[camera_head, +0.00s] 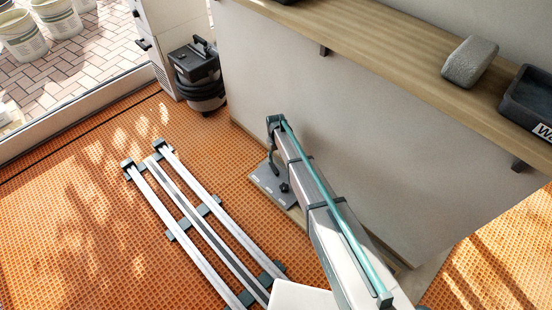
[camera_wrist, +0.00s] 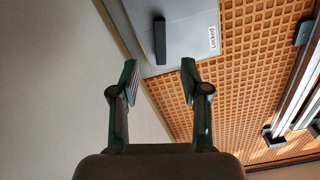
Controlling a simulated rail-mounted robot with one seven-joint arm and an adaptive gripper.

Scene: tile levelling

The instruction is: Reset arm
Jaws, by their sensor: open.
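My gripper (camera_wrist: 160,82) is open in the wrist view. Its two dark fingers stand apart with nothing between them. A grey tile (camera_wrist: 185,25) lies just beyond the fingertips, with a dark handle-like block (camera_wrist: 160,40) on it and a white label (camera_wrist: 212,37) reading "Locked". I cannot tell the exact gap between the fingers and the tile. In the head view the grey tile (camera_head: 263,178) lies on the floor at the wall's foot, partly hidden by my arm. My gripper cannot be made out clearly there.
Pale rails (camera_head: 200,235) lie on the orange-grid floor (camera_head: 80,220), left of my arm. A low wall (camera_head: 310,90) carries a wooden ledge (camera_head: 400,40) with a grey block (camera_head: 470,60) and a dark tray (camera_head: 530,100). A black vacuum (camera_head: 197,75) stands at the back. The left floor is clear.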

